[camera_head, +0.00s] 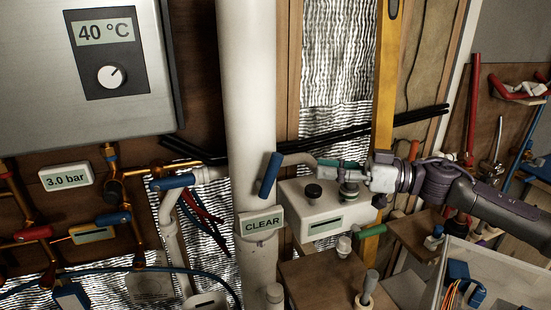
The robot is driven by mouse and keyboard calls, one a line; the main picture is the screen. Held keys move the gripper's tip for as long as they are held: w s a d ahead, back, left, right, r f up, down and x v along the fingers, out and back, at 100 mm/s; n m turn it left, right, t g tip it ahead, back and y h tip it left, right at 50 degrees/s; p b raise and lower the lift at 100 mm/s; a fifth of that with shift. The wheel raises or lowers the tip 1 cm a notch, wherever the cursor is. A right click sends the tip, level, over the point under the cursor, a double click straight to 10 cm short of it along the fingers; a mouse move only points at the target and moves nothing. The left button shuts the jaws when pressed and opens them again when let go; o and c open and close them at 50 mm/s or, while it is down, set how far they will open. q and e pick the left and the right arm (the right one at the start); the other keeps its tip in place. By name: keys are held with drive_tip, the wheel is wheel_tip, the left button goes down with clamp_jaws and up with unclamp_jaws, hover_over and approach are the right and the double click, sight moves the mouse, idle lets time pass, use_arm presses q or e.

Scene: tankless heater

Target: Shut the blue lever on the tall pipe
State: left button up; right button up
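The tall pipe (250,100) is thick, white and upright in the middle of the head view. A blue lever (270,175) stands nearly upright, slightly tilted, at the pipe's right side, above a "CLEAR" label (262,223). A grey curved piece (298,158) runs right from near the lever's top. My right gripper (372,178) comes in from the right and points left, clearly apart from the blue lever. Its fingertips blend with the fittings behind, so their opening is unclear. My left gripper is out of view.
Another blue lever (172,182) sits on a thinner pipe at left. A heater (40,90) reading 40 °C hangs upper left. A grey bin (500,262) stands lower right.

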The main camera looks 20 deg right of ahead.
sight(280, 162)
drive_tip(key=p+x, duration=0.3)
drive_tip(key=x, duration=0.7)
drive_tip(key=shift+r, duration=0.15)
drive_tip(key=shift+w+a, duration=0.25)
drive_tip(key=shift+a, duration=0.2)
clamp_jaws()
